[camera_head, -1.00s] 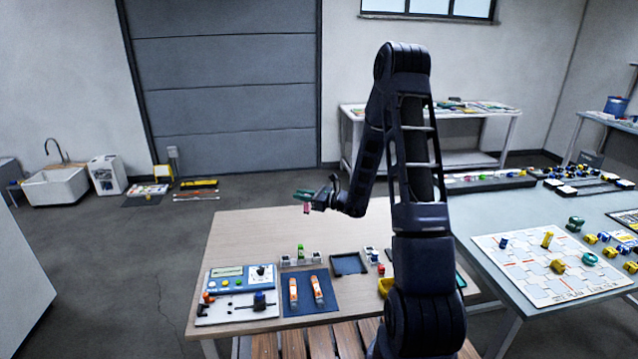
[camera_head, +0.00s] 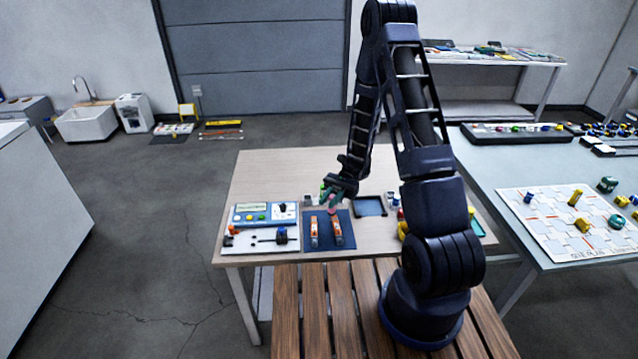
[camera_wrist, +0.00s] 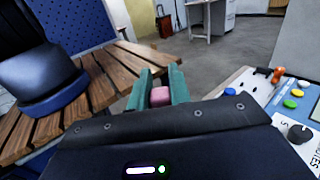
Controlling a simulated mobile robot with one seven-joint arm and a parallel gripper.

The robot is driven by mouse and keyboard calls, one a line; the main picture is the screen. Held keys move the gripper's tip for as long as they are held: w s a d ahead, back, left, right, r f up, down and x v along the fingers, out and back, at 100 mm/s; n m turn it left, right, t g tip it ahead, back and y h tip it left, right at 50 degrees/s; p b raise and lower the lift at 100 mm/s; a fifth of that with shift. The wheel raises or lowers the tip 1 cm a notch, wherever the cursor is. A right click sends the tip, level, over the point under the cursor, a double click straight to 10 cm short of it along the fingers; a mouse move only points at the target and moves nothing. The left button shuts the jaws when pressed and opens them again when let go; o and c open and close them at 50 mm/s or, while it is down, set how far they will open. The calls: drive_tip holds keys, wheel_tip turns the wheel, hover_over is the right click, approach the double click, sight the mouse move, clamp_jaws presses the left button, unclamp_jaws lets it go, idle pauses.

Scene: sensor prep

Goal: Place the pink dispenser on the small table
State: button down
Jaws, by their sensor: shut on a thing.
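My gripper (camera_head: 332,199) is low over the light wood table (camera_head: 265,175), above the far part of its dark blue mat. In the wrist view my gripper's green fingers (camera_wrist: 158,90) are shut on the pink dispenser (camera_wrist: 160,97). Only a small pink block of it shows between them. In the head view the pink dispenser (camera_head: 333,210) is a small spot under the fingertips. I cannot tell whether it touches anything below. Which table is meant by the small table is not clear from the frames.
Two orange-and-white items (camera_head: 314,232) lie on the blue mat (camera_head: 326,244). A control panel (camera_head: 265,214) stands left of it, a dark tray (camera_head: 370,206) right. The slatted wood bench (camera_head: 315,300) is in front. A grey table (camera_head: 500,165) with a patterned board stands at right.

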drive_tip(key=s+d+n+h, duration=0.4)
drive_tip(key=d+n+h, duration=1)
drive_tip(key=h, duration=0.6)
drive_tip(key=w+d+r+n+t+h, duration=0.2)
drive_tip(key=w+r+n+t+h, duration=0.15)
drive_tip(key=w+n+t, duration=0.5)
drive_tip(key=w+d+r+n+t+h, duration=0.1)
drive_tip(key=w+r+n+t+h, duration=0.4)
drive_tip(key=w+t, duration=0.55)
drive_tip(key=w+a+r+n+t+y, duration=0.1)
drive_tip(key=w+a+n+t+y, duration=0.2)
drive_tip(key=a+n+t+y, duration=0.7)
drive_tip(key=w+a+r+n+t+y, duration=0.3)
drive_tip(key=a+n+y, duration=0.45)
drive_tip(key=a, duration=0.65)
drive_tip(key=shift+w+d+f+m+t+y, duration=0.15)
drive_tip(key=shift+f+m, duration=0.2)
drive_tip(key=shift+f, duration=3.35)
drive_tip(key=shift+d+f+m+t+y, duration=0.1)
drive_tip(key=shift+f+m+t+y, duration=0.15)
drive_tip(key=shift+f, duration=3.45)
drive_tip(key=shift+w+d+f+m+t+y, duration=0.15)
drive_tip(key=shift+f+m, duration=0.25)
drive_tip(key=shift+f, duration=3.3)
drive_tip(key=shift+f, duration=0.25)
